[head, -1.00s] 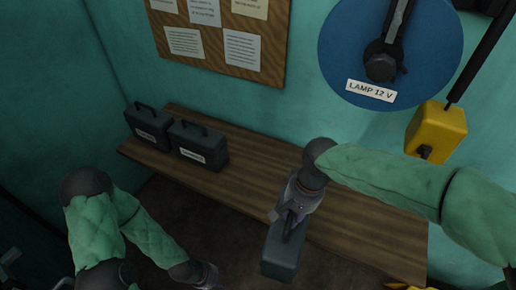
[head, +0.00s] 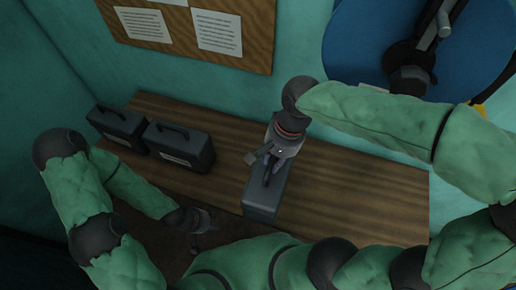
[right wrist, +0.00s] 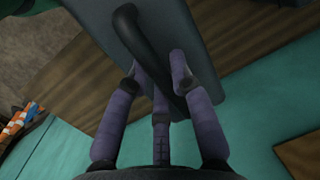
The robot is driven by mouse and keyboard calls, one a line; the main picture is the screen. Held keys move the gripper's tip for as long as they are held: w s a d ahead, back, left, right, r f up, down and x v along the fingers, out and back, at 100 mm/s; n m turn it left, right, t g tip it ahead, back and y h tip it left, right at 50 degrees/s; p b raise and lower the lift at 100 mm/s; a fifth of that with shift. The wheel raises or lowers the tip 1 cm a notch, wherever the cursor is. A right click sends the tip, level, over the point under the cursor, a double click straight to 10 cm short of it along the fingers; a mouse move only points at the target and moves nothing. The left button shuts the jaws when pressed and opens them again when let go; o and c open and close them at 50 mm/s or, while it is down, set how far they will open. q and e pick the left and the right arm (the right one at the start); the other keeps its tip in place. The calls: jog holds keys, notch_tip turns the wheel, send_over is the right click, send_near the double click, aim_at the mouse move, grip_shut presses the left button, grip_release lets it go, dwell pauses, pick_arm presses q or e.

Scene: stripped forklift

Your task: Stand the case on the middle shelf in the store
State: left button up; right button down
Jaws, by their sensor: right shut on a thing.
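The grey case (head: 262,202) is upright, hanging from my right gripper (head: 270,166) in the head view, over the front part of the wooden shelf (head: 350,190). Whether its base touches the shelf is hidden. In the right wrist view the fingers (right wrist: 160,90) close around the dark handle (right wrist: 140,38) of the case (right wrist: 190,35). My left gripper (head: 205,222) is low, in front of the shelf edge and left of the case; its fingers are too small and dark to read.
Two similar dark cases, one far left (head: 117,125) and one beside it (head: 180,148), stand on the shelf's left part. The shelf is clear right of the held case. A notice board (head: 200,25) and a blue disc (head: 360,50) are on the wall behind.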

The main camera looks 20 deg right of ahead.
jog(key=w, duration=0.2)
jog(key=w+f, duration=0.1)
jog(key=w, duration=0.1)
jog(key=w+f, duration=0.1)
jog(key=w, duration=0.1)
jog(key=shift+a+f, duration=0.1)
jog(key=shift+f, duration=0.15)
jog(key=w+f, duration=0.5)
jog(key=f, duration=0.4)
jog(key=shift+a, duration=0.15)
jog(key=shift+w+f, duration=0.1)
jog(key=shift+f, duration=0.1)
jog(key=c, duration=1.1)
grip_release()
